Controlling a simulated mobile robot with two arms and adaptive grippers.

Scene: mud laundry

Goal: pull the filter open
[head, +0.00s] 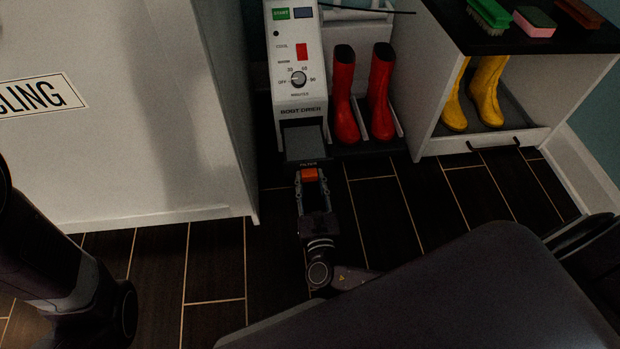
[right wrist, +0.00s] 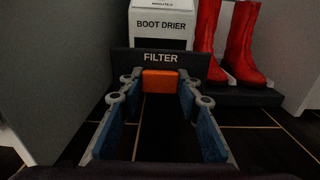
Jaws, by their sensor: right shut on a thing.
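The boot drier (head: 299,90) is a white unit with a dial. The dark grey filter (head: 306,143) sits low at its front and sticks out toward me. Its front carries the word FILTER in the right wrist view (right wrist: 190,62). An orange tab (head: 309,174) is on the filter's front and also shows in the right wrist view (right wrist: 160,81). My right gripper (head: 311,180) is shut on the orange tab, with one finger at each side. My left arm shows at the lower left, but its gripper is out of view.
Red boots (head: 345,95) stand right of the drier. A white bench (head: 438,85) holds yellow boots (head: 487,92) below and brushes (head: 489,12) on top. A large white cabinet (head: 150,120) stands at the left. The dark tiled floor (head: 215,260) before the drier is clear.

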